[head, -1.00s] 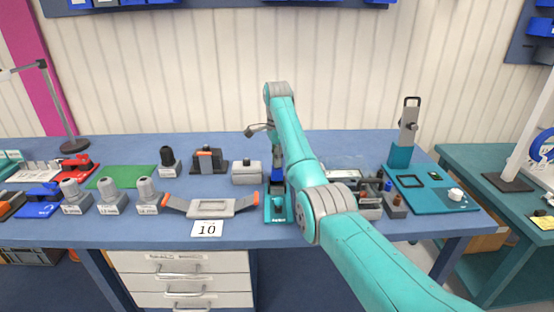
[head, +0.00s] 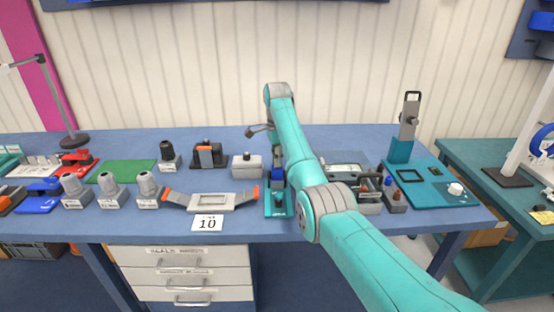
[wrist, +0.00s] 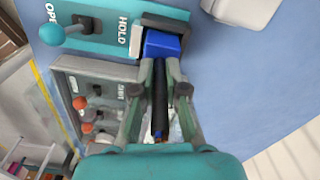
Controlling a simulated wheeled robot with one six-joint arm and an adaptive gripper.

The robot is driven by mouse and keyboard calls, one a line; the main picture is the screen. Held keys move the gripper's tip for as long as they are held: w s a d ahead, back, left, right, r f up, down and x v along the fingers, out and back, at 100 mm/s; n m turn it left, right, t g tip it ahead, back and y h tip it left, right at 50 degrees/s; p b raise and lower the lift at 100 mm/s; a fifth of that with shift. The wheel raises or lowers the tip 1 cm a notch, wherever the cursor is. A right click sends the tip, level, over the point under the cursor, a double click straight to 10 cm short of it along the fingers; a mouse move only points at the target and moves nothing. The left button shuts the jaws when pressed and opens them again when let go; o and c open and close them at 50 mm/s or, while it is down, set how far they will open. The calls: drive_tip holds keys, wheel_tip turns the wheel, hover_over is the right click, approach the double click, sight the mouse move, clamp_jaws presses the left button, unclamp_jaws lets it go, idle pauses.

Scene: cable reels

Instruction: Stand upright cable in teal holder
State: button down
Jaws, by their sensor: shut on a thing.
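The teal holder (head: 277,207) stands near the bench's front edge. In the wrist view it shows as a teal plate (wrist: 98,36) marked OPEN and HOLD, with a lever ending in a teal knob (wrist: 50,32) on the OPEN side. My gripper (wrist: 158,80) is shut on the cable, a dark rod-like piece (wrist: 159,108) with a blue block end (wrist: 162,43). The blue end lies at the holder's grey and black jaws (wrist: 165,22); I cannot tell how far in it sits. In the head view my arm partly hides this spot.
A grey tray with orange ends (head: 212,203) lies left of the holder, a grey box (head: 246,166) behind it. A teal board (head: 436,199) lies farther right. Bare blue bench runs along the back.

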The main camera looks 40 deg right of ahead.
drive_tip(key=shift+f, duration=0.1)
drive_tip(key=shift+f, duration=1)
drive_tip(key=c, duration=1.1)
unclamp_jaws()
wheel_tip(320, 180, up, 8)
drive_tip(key=shift+f, duration=0.25)
drive_tip(key=shift+w, duration=0.15)
